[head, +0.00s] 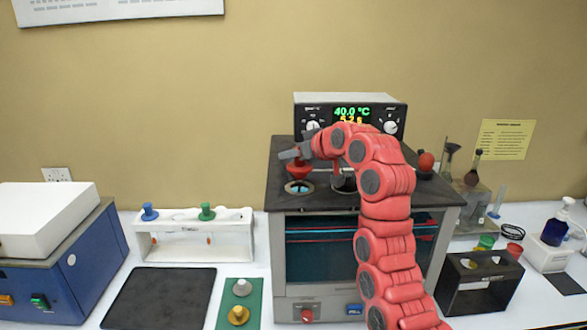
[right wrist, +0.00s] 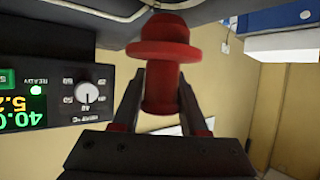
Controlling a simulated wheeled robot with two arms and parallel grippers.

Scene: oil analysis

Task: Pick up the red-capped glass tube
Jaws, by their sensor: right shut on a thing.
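The red cap of the glass tube (head: 299,169) stands over a round opening (head: 299,187) at the left of the bath's black top. My right gripper (head: 293,154) reaches it from above and is shut on the cap's stem. In the right wrist view the red cap (right wrist: 163,52), with a wide flange, sits between the two fingers of my right gripper (right wrist: 160,92). The glass part of the tube cannot be made out in either view. My left gripper is out of view.
The bath (head: 291,233) has a display box (head: 350,101) behind its top, reading 40.0 °C. A second red stopper (head: 426,161) is at the top's right. A white rack (head: 193,252) with blue and green caps and a black mat (head: 158,298) lie left.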

